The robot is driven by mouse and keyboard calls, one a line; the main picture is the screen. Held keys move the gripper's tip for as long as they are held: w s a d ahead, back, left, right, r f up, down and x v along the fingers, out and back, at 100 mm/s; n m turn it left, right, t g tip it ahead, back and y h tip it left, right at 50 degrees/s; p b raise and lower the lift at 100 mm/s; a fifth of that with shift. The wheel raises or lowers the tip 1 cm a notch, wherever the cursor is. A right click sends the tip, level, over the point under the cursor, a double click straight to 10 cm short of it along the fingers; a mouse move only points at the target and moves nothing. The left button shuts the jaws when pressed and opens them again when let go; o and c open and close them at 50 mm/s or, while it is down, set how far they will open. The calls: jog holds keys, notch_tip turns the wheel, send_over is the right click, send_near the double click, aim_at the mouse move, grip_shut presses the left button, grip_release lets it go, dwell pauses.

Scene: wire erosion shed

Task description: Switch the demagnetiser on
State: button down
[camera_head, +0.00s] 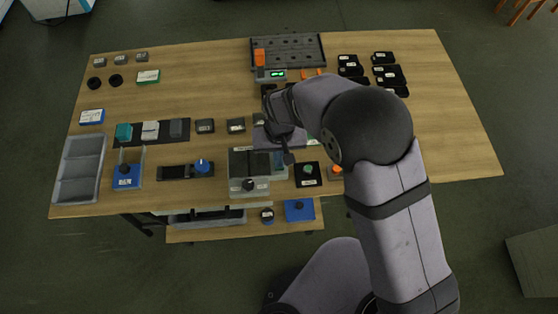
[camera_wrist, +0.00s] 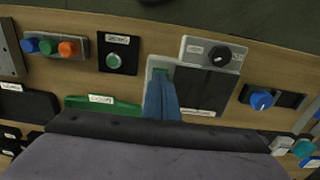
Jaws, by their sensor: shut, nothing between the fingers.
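I cannot read the labels, so I cannot tell for sure which unit is the demagnetiser. A grey unit with a black rotary knob (camera_head: 248,185) and dark plates stands near the table's front edge; its knob box (camera_wrist: 195,50) also shows in the wrist view. A black box with a green button (camera_head: 307,172) is to its right; it also shows in the wrist view (camera_wrist: 114,62). My gripper (camera_head: 288,158) is shut and empty, pointing down beside the dark plates. In the wrist view its bluish fingers (camera_wrist: 161,98) overlap a pale housing with a small green patch; contact is unclear.
A blue knob on a dark base (camera_head: 202,166) is left of the grey unit. A three-button box (camera_wrist: 55,47) in blue, green and orange is beyond the green button. A grey bin (camera_head: 60,165) stands far left. Black trays and a dark perforated plate (camera_head: 288,50) are behind.

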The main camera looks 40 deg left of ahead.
jog(key=shift+f+b, duration=0.55)
jog(key=shift+f, duration=0.25)
dwell(0.4)
jog(key=shift+r, duration=0.15)
notch_tip(320, 180, up, 7)
jog(key=p, duration=0.5)
dwell(0.4)
dwell(0.4)
